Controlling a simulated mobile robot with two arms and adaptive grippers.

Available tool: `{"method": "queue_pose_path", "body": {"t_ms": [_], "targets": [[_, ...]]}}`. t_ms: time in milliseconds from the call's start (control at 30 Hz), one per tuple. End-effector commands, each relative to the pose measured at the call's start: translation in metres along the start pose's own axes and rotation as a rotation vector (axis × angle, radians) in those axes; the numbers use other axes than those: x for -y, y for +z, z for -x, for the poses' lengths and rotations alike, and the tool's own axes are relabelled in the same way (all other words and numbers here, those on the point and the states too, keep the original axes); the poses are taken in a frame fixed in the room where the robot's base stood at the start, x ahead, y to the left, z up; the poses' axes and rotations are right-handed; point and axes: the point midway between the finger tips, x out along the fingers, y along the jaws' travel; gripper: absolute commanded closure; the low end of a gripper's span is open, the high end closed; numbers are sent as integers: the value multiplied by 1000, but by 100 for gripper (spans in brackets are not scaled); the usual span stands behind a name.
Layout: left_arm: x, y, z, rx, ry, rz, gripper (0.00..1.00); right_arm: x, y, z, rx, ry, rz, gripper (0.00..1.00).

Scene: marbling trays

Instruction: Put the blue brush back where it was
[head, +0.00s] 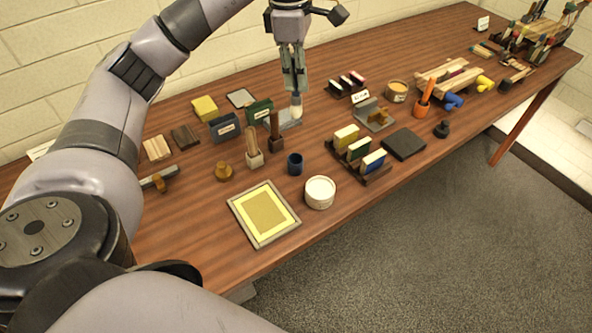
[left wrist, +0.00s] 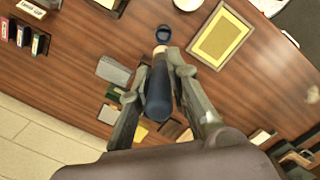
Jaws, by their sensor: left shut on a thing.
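My left gripper (head: 295,82) is shut on the blue brush (left wrist: 158,92) and holds it above the table, pale tip pointing down. In the left wrist view its dark blue handle lies between the two fingers (left wrist: 157,98). In the head view only the pale tip (head: 296,106) shows clearly; the fingers hide most of the handle. A small dark blue cup (head: 295,164) stands on the table, nearer the front edge than the gripper; it also shows in the left wrist view (left wrist: 163,34), apart from the brush. My right gripper is not in view.
Two brown-handled tools in small blocks (head: 254,160) stand left of the cup. A yellow framed tray (head: 264,241) and a round white tub (head: 320,192) lie in front. A labelled blue holder (head: 225,127) and a green holder (head: 260,112) stand behind. Colored blocks in a rack (head: 373,178) stand right.

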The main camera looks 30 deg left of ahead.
Motion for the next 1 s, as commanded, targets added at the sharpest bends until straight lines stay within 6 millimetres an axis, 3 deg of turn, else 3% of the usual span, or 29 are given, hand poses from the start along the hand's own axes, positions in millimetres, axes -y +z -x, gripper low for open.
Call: {"method": "queue_pose_path", "body": {"t_ms": [167,400,700,1000], "targets": [[-4,-5,-4,4,-11,108,100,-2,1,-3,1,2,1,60],[-2,-9,-59,5,-16,112,100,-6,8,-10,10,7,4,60],[0,-16,-130,3,-13,111,100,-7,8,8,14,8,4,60],[0,-17,-161,5,-8,110,100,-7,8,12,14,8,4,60]]}}
